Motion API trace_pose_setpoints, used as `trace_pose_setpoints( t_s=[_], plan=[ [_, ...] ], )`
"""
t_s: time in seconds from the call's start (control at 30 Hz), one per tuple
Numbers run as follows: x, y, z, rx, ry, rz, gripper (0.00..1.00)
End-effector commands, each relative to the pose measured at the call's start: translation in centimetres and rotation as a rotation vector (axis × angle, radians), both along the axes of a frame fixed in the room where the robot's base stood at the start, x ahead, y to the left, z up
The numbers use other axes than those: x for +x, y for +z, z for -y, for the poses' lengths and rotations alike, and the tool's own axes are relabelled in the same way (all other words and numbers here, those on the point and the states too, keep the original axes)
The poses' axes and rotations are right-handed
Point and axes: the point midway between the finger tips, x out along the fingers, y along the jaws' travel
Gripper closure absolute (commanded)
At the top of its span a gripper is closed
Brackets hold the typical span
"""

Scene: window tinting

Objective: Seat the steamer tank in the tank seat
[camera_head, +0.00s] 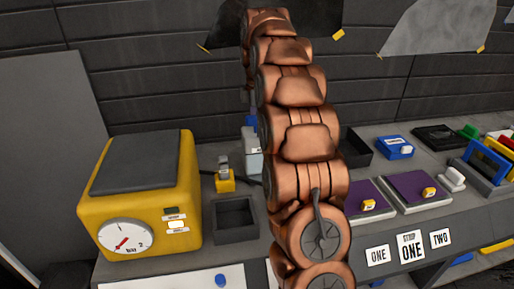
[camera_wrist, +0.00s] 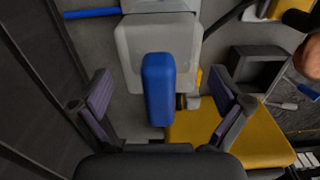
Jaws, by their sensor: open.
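The steamer tank (camera_wrist: 160,45) is a pale grey, translucent container with an upright blue handle (camera_wrist: 158,90). In the head view the tank (camera_head: 252,158) stands at the back of the bench, partly hidden by my arm. My gripper (camera_wrist: 160,97) is open, with one finger on each side of the blue handle and gaps on both sides. In the head view my arm mostly hides the gripper. A dark, open square box (camera_head: 237,236), which looks like the tank seat, is in front of the tank.
A yellow machine (camera_head: 185,215) with a dial stands left of the box. A small yellow tool (camera_head: 226,183) is between the machine and tank. Purple pads (camera_head: 412,190), a blue block (camera_head: 394,147) and a dark tray (camera_head: 356,150) lie to the right.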

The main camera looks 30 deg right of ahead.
Motion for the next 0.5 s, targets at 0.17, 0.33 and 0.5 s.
trace_pose_setpoints(
  t_s=[0.17, 0.33, 0.5],
  plan=[
    [0.0, -1.3, -0.2, 0.000, 0.000, -0.002, 0.00],
    [0.0, -2.9, -0.2, 0.000, 0.000, -0.002, 0.00],
    [0.0, -3.3, -0.2, -0.001, 0.000, 0.000, 0.00]
  ],
)
